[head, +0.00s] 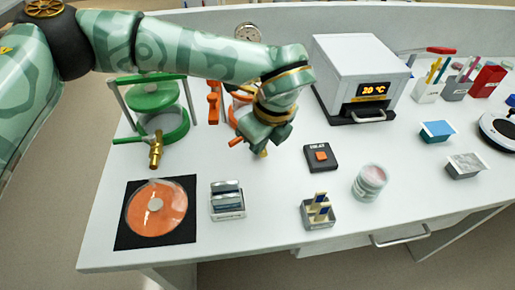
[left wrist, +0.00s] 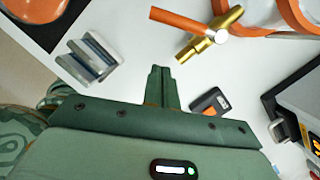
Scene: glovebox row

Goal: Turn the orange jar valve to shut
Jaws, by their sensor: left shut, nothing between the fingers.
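The orange jar (head: 241,97) stands on the bench, mostly hidden behind my left gripper. Its orange rim shows at the top right of the left wrist view (left wrist: 267,24). The jar's brass valve (left wrist: 208,44) carries an orange lever (left wrist: 180,21), which lies at an angle across the brass pipe. In the head view only the lever's tip (head: 236,141) and a bit of brass show. My left gripper (head: 278,137) is over the bench in front of the orange jar. In the left wrist view its fingers (left wrist: 162,72) are together and empty, apart from the lever. My right gripper is out of view.
The green jar (head: 162,126), with its own brass valve, stands to the left. A slide holder (head: 227,203), an orange disc on a black mat (head: 127,241), a black switch box (head: 321,158) and a white oven (head: 353,65) surround the area. Bench between them is clear.

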